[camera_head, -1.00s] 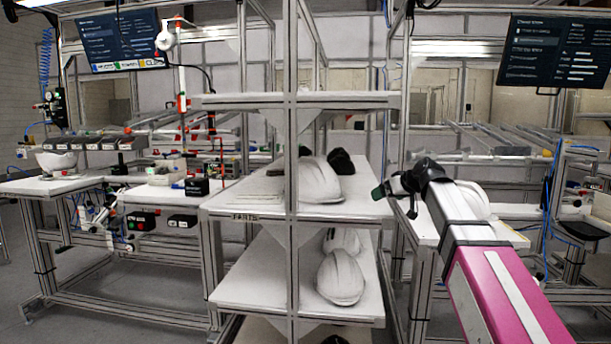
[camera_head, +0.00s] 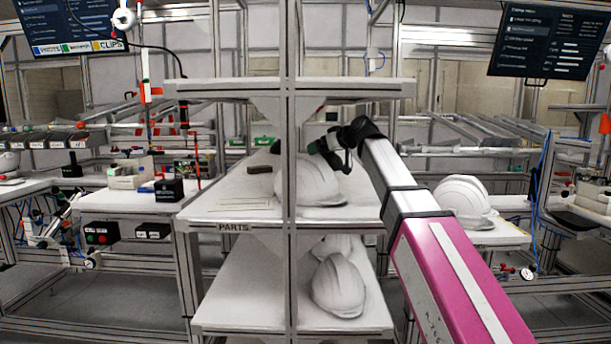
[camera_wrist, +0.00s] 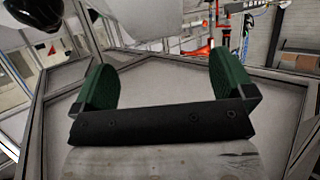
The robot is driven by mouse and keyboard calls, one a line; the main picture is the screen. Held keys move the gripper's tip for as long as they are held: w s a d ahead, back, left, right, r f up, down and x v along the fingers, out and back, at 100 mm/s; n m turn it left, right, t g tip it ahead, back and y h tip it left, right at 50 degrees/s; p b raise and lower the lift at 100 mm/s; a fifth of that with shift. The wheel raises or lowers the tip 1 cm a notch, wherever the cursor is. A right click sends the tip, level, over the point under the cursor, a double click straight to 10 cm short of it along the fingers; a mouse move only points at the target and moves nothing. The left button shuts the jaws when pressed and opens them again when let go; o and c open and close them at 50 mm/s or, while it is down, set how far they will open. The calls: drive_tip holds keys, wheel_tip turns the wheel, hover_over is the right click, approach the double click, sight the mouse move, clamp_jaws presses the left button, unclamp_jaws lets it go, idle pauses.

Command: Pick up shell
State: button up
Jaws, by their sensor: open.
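A white helmet shell (camera_head: 312,184) sits on the upper shelf of the parts rack, partly hidden by the rack's front post. My gripper (camera_head: 324,150) is just above and behind its top in the head view; I cannot tell whether they touch. In the wrist view my gripper (camera_wrist: 160,72) shows two green fingers wide apart with nothing between them. A pale curved surface (camera_wrist: 140,18), probably a shell, lies beyond the fingers. A glossy black rounded thing (camera_wrist: 34,12) is at the top left. Another white shell (camera_head: 338,286) lies on the lower shelf, with one partly hidden behind it.
The parts rack's front post (camera_head: 290,120) and top shelf (camera_head: 350,89) stand close to my arm. A white shell (camera_head: 463,196) rests on the right table. A small brown block (camera_head: 260,170) lies on the upper shelf. A workbench stands at left.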

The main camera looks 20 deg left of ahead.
drive_tip(key=shift+x, duration=3)
drive_tip(key=shift+s+d+f, duration=0.15)
drive_tip(key=shift+d+f, duration=0.05)
drive_tip(key=shift+f, duration=0.05)
drive_tip(key=c, duration=1.8)
drive_tip(key=shift+r, duration=0.1)
